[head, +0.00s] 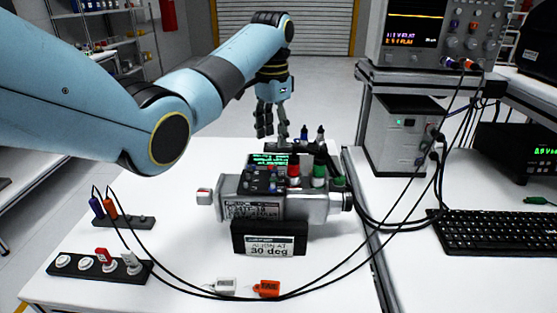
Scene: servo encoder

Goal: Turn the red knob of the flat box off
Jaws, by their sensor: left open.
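The flat box (80,274) is a long black strip at the lower left of the white table. It carries several round white bases in a row. The red knob (103,256) stands on one of them, right of the middle; its on or off setting is too small to read. My left gripper (270,134) is open and empty, fingers pointing down, behind the grey encoder unit. It is well up and to the right of the red knob, far from touching it. My right gripper is not in view.
The grey encoder unit (325,207) with coloured posts stands mid-table, behind a "30 deg" sign (268,240). Black cables (190,288) loop across the front from a small black strip (140,222). White and orange connectors (266,288) lie in front. A keyboard (500,235) sits right.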

